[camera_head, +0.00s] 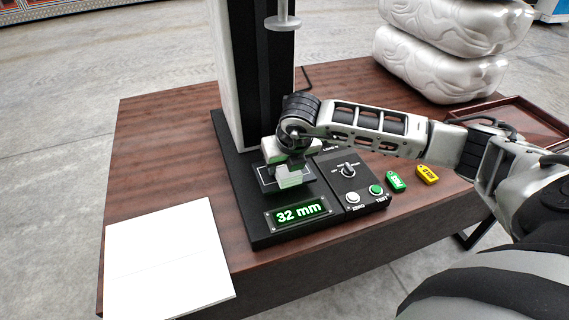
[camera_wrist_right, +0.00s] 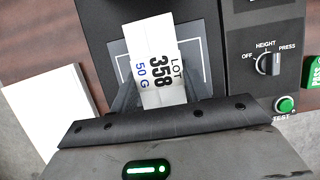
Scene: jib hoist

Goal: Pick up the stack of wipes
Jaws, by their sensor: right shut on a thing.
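The stack of wipes (camera_head: 289,177) is a small white block on or just above the dark square plate (camera_head: 268,186) of the black gauge; I cannot tell if it touches. In the right wrist view the stack (camera_wrist_right: 155,58) shows a label reading "LOT 358 50 G". My right gripper (camera_head: 287,165) reaches down over the plate and is shut on the stack, with a dark finger on each side of it in the wrist view. My left gripper is not in view.
The gauge display (camera_head: 297,212) reads 32 mm. A control panel with a knob (camera_head: 347,170) and two buttons is to its right. A green tag (camera_head: 396,181) and a yellow tag (camera_head: 427,175) lie beyond. A white sheet (camera_head: 168,262) lies front left. A tall column (camera_head: 253,75) stands behind.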

